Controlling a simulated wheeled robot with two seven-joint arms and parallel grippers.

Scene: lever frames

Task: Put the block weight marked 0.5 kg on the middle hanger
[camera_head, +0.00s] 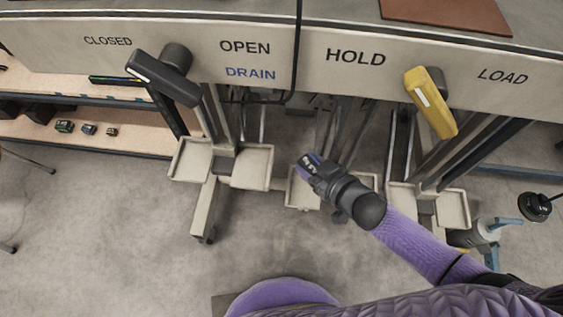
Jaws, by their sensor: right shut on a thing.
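My right gripper (318,174), on a purple arm from the lower right, is shut on a small dark block weight (309,162). The block bears a white marking too small and turned to read surely. The gripper and block are over the middle hanger (296,198), a pair of pale trays partly hidden behind my gripper. I cannot tell whether the block touches a tray. My left gripper is not in view.
A left hanger (248,182) and a right hanger (455,221) flank the middle one. A black lever (160,78) and a yellow lever (430,105) stick out above. Small blocks (64,126) sit on the left shelf. A dark round object (536,207) is at far right.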

